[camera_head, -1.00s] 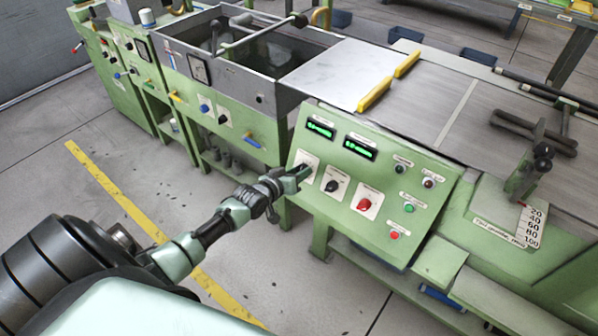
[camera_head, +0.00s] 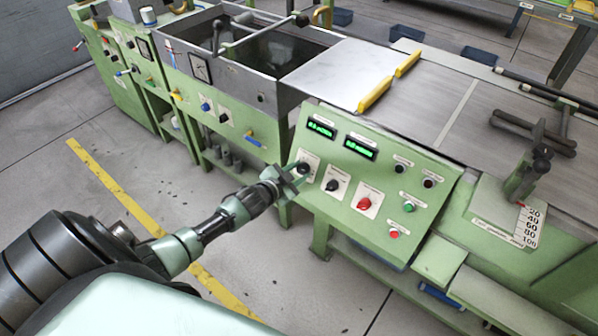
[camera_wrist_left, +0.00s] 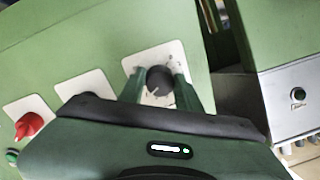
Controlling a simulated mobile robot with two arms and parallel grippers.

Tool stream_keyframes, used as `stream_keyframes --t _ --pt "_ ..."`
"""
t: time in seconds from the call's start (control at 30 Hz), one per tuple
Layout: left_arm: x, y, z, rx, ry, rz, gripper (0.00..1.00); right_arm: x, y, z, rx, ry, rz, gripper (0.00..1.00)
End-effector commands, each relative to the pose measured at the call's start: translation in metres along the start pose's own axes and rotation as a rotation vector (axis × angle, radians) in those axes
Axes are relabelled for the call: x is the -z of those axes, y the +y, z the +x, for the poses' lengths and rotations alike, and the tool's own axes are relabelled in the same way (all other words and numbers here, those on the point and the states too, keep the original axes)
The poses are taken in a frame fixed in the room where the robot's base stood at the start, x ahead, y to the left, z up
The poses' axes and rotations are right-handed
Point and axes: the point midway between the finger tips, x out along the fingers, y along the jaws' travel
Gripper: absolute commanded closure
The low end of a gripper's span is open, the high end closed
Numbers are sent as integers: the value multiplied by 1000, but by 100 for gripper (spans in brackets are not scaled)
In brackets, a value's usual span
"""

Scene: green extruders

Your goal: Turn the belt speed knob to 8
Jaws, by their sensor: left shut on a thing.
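A sloping green control panel (camera_head: 400,240) carries a black knob (camera_head: 303,168) on a white plate at its upper left. A second black knob (camera_head: 332,185) and a red knob (camera_head: 364,204) sit to its right. My left gripper (camera_head: 299,174) is shut on the upper-left knob. In the left wrist view, this knob (camera_wrist_left: 158,78) sits between the two green fingers, and its light pointer line points down towards the gripper body. The scale on its plate and the knob labels are too small to read. My right gripper is out of view.
Two green digital displays (camera_head: 321,127) sit above the knobs. Green and red buttons (camera_head: 409,206) lie to their right. A grey metal tank (camera_head: 240,65) stands behind at the left. The floor in front of the panel is open.

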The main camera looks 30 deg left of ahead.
Motion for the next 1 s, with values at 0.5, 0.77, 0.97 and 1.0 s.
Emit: stream_keyframes --t 0.5,0.77,0.97,1.0 --pt "-3 0 0 -2 12 296 100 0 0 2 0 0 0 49" --pt "-3 0 0 -2 14 333 100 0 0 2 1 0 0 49" --pt "-3 0 0 -2 14 335 100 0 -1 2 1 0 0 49" --pt "-3 0 0 -2 14 335 100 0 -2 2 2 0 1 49"
